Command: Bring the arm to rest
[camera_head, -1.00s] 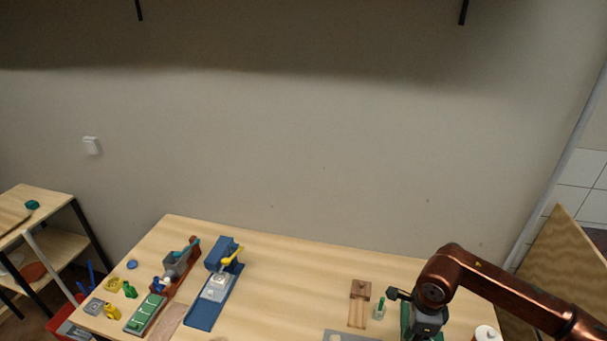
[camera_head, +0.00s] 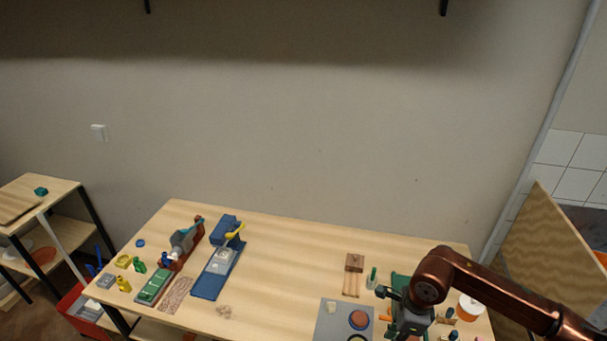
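My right arm comes in from the right edge, copper-coloured, and bends down over the right end of the wooden table (camera_head: 290,250). My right gripper (camera_head: 408,325) is at its lower end, dark and grey, seen from above; its fingertips are hidden, so its opening does not show. It hangs over or close to a green item (camera_head: 400,283) and beside a grey mat (camera_head: 330,322). My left gripper and arm are not in view.
A blue press-like device (camera_head: 214,270) and a red-brown device with a grey body (camera_head: 183,243) stand on the left half. Small coloured pieces lie at the far left. The table's middle is clear.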

